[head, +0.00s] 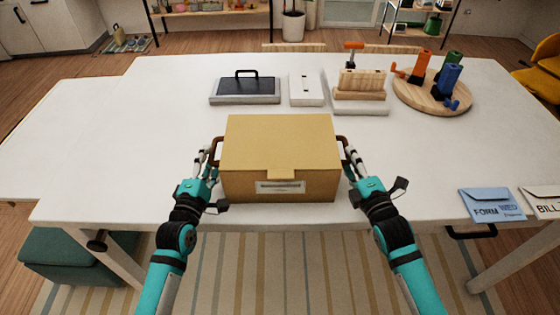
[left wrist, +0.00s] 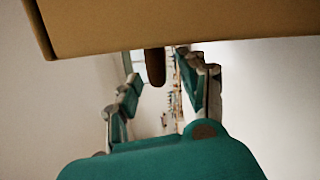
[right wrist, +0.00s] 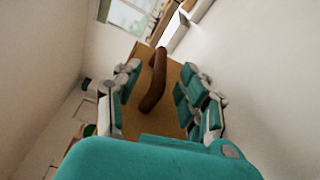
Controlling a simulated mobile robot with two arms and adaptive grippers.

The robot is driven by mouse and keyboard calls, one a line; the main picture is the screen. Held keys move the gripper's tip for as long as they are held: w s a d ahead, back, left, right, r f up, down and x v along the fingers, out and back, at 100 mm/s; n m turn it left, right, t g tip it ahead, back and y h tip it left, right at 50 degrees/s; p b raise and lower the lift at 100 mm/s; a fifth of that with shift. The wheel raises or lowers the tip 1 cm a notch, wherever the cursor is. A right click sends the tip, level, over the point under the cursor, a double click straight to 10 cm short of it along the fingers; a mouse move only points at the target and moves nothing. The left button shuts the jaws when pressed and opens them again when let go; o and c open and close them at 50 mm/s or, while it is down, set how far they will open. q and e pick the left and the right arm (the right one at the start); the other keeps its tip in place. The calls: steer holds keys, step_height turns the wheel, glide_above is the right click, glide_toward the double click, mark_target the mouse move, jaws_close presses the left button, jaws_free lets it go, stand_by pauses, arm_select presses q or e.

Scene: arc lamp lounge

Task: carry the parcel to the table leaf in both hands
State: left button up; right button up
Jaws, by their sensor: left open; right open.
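The parcel (head: 280,145) is a tan cardboard box with a front flap, a label and a dark brown handle on each side. It sits near the front edge of the white table (head: 130,160). My left gripper (head: 208,160) is open at the left handle (head: 216,151); this handle also shows between its fingers in the left wrist view (left wrist: 155,66). My right gripper (head: 350,165) is open at the right handle (head: 342,141), which shows between its fingers in the right wrist view (right wrist: 154,80). A lower table leaf (head: 50,140) extends at the left.
Behind the parcel stand a dark-topped tray (head: 245,90), a white box (head: 306,88), a wooden block set (head: 360,85) and a round board with colored pieces (head: 432,93). Envelopes (head: 491,204) lie at the front right. The table's left side is clear.

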mark_target(217, 142)
arm_select(q)
steer(key=shift+w+d, duration=0.15)
steer(key=shift+w, duration=0.8)
steer(key=shift+w+d, duration=0.15)
steer(key=shift+w, duration=0.75)
arm_select(e)
steer(key=shift+x, duration=1.9)
arm_select(q)
jaws_close()
arm_select(e)
jaws_close()
